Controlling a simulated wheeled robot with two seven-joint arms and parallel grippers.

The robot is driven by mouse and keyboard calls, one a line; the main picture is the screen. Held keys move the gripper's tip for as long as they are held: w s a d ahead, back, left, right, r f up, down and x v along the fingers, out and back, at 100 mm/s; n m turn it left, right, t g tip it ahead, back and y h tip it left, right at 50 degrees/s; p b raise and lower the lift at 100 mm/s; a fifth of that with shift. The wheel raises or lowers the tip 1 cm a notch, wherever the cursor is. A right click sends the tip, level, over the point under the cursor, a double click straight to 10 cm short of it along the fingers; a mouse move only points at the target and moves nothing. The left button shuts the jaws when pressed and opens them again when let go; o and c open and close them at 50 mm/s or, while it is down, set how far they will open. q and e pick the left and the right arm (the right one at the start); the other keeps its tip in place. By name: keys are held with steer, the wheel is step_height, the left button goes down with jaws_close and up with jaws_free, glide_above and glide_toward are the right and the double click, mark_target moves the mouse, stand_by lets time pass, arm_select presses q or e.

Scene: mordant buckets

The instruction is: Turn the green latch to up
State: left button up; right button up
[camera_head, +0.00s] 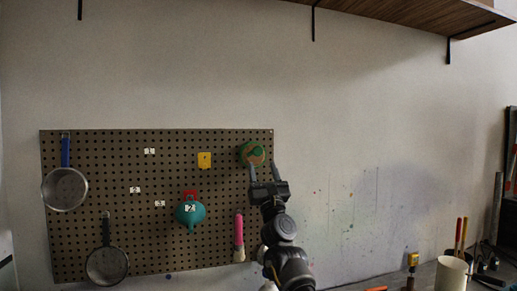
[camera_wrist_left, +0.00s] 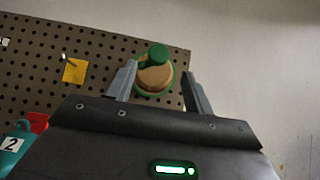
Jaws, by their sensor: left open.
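The green latch (camera_head: 257,153) is a green knob or lever on a round tan disc with a green rim, mounted at the upper right of the pegboard (camera_head: 120,160). In the left wrist view the latch (camera_wrist_left: 158,56) shows just beyond and between my fingertips, its green lever pointing up and slightly right. My left gripper (camera_head: 264,172) is open and empty, just below the latch in the head view. In the left wrist view the fingers of my left gripper (camera_wrist_left: 160,76) stand either side of the disc, the left one nearer. Contact cannot be told. My right gripper is not in view.
A teal round item labelled 2 (camera_head: 190,213), a yellow tag (camera_head: 204,160), a pink-handled brush (camera_head: 239,235) and two pans (camera_head: 65,189) hang on the pegboard. A white cup (camera_head: 452,274) and tools stand at lower right. The wall right of the board is clear.

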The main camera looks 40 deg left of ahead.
mark_target(258, 154)
arm_select(q)
steer(key=p+x, duration=0.3)
steer(key=x, duration=0.3)
steer(key=shift+s+a+r, duration=0.1)
steer(key=shift+a+r, duration=0.05)
steer(key=shift+r, duration=0.1)
steer(key=shift+w+a+r, duration=0.25)
steer(key=shift+r, duration=0.05)
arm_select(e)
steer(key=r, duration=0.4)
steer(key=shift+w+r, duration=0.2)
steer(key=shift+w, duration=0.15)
arm_select(q)
steer(key=shift+c, duration=0.4)
